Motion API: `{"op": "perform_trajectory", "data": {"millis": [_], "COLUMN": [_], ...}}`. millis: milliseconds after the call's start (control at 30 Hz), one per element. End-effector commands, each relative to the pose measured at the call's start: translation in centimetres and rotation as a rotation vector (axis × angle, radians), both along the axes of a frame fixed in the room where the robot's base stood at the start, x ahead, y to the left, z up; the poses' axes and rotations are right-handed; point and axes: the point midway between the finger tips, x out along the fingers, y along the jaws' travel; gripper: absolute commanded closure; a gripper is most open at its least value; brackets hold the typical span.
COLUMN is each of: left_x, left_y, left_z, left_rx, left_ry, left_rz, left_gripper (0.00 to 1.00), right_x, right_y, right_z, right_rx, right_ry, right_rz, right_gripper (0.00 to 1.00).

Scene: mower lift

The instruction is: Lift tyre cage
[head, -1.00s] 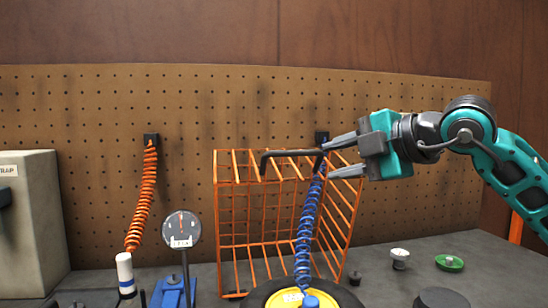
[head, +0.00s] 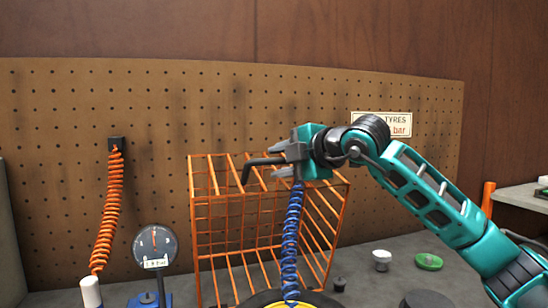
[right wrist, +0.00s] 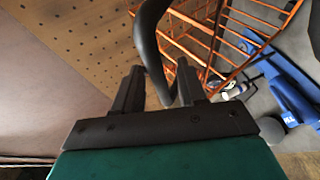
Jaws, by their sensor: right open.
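The tyre cage (head: 195,240) is an orange wire frame standing on the bench in the head view, with a black bent handle (head: 262,162) on top. A black tyre with a yellow rim (head: 268,299) shows at its foot, cut off by the lower edge. My right gripper (head: 291,153) is at the right part of the handle. In the right wrist view my right gripper (right wrist: 159,70) is open, its two dark fingers on either side of the black handle (right wrist: 150,40). I cannot tell whether they touch it. My left gripper is not in view.
A blue coiled hose (head: 291,235) hangs in front of the cage. An orange coiled hose (head: 107,215) and a round gauge (head: 154,246) are at left. A white-topped knob (head: 382,259) and a green dish (head: 429,261) lie at right. A pegboard (head: 60,130) stands behind.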

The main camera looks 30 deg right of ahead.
Motion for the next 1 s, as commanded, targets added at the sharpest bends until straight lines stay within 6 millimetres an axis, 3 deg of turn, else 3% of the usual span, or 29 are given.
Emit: {"op": "perform_trajectory", "data": {"millis": [200, 533, 933, 1000], "left_x": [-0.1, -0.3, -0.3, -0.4], "left_y": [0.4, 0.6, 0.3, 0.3], "left_z": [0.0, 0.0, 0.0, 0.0], "left_rx": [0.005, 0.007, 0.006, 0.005], "left_ry": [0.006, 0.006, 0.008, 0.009], "left_rz": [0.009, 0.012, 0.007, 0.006], "left_gripper": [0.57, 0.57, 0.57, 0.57], "right_x": [2.0, 2.3, 2.3, 2.3], "right_y": [0.3, 0.4, 0.4, 0.4], "right_z": [-0.6, -0.7, -0.7, -0.7], "right_rx": [0.000, -0.001, -0.001, 0.000], "right_ry": [0.000, -0.001, 0.000, 0.000], "right_rz": [0.001, 0.000, 0.000, 0.000], "right_gripper": [0.59, 0.59, 0.98, 1.00]}}
